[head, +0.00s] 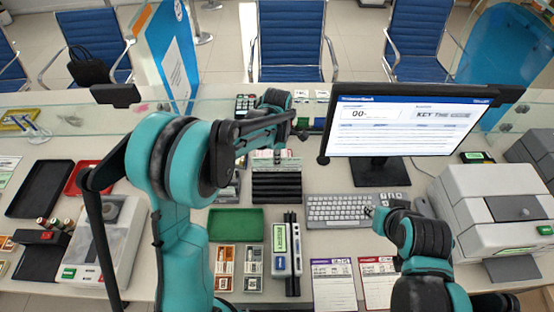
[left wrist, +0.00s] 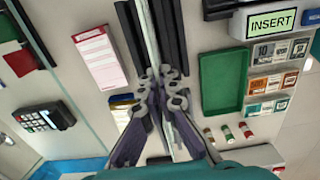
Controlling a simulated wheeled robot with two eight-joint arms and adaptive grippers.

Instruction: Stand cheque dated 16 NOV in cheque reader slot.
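A thin pale sheet (left wrist: 150,32), which looks like a cheque seen edge-on, stands along the dark slotted rack (left wrist: 176,30) in the left wrist view. My left gripper's fingertips (left wrist: 162,82) close together at the end of this sheet, seemingly on it. The date is not readable. In the head view the rack (head: 276,188) is at the middle, with paper at its back, and my left forearm partly covers that area. The cheque reader (head: 280,262) stands nearer, with a lit green display; the display reads INSERT (left wrist: 271,22) in the left wrist view. My right gripper (head: 372,212) is beside the keyboard, its fingers unclear.
A green tray (head: 236,225) lies between rack and banknote stacks (head: 225,262). The monitor (head: 405,128) and keyboard (head: 340,211) are to the right. A large grey machine (head: 490,212) fills the right end. A glass screen runs along the back.

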